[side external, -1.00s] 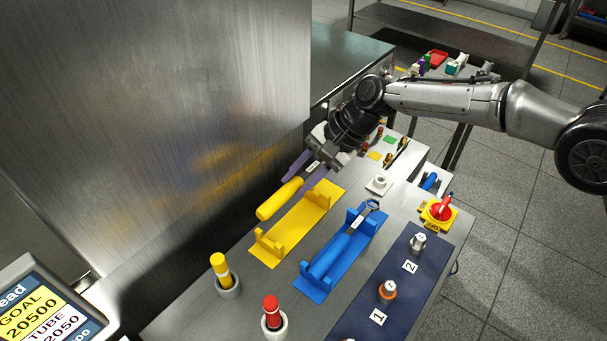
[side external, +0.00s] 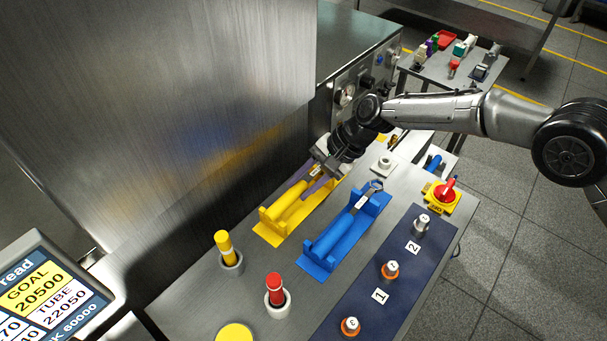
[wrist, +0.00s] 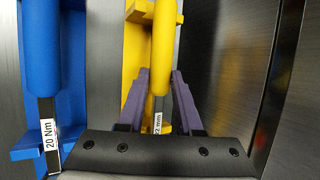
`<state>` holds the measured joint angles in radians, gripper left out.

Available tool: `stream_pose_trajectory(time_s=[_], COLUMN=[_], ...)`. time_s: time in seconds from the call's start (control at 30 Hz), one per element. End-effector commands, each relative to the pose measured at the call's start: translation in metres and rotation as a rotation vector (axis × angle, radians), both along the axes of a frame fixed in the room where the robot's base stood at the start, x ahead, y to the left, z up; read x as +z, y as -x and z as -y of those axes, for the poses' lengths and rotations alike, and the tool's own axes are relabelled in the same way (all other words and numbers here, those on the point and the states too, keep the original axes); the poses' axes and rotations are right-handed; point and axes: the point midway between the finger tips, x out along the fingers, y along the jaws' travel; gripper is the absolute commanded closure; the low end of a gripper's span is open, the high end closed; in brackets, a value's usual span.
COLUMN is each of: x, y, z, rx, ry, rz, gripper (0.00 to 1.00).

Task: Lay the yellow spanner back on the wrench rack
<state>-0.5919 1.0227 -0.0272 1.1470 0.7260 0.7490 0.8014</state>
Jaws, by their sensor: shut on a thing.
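The yellow spanner (side external: 289,208) lies lengthwise over the yellow wrench rack (side external: 268,234), its thick handle end at the rack's front cradle. I cannot tell whether it rests fully in the cradle. My gripper (side external: 320,175) is shut on the spanner near the rack's far end. In the wrist view, the purple fingers (wrist: 160,100) stand on both sides of the spanner (wrist: 164,48), around its lower handle and labelled shaft. The rack's yellow plate (wrist: 133,60) shows beside and beneath it. The spanner's head is hidden by my gripper.
A blue rack (side external: 318,268) holding a blue spanner (side external: 343,235) stands just right of the yellow rack. A tall metal wall (side external: 160,130) is close on the left. Yellow (side external: 224,245) and red (side external: 275,284) capped holders stand in front.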

Motion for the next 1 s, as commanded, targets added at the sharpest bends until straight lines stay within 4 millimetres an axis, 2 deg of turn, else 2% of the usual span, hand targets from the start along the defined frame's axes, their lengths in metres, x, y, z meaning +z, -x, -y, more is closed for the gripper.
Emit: stream_pose_trajectory(time_s=[0.9,0.93,1.0], x=[-0.012,-0.011,-0.011], y=[0.000,0.000,0.000], z=[0.000,0.000,0.000], rx=[-0.001,-0.001,-0.001], ry=[-0.002,-0.002,-0.002], rz=[0.001,0.001,0.001], gripper=[1.00,0.63,0.50])
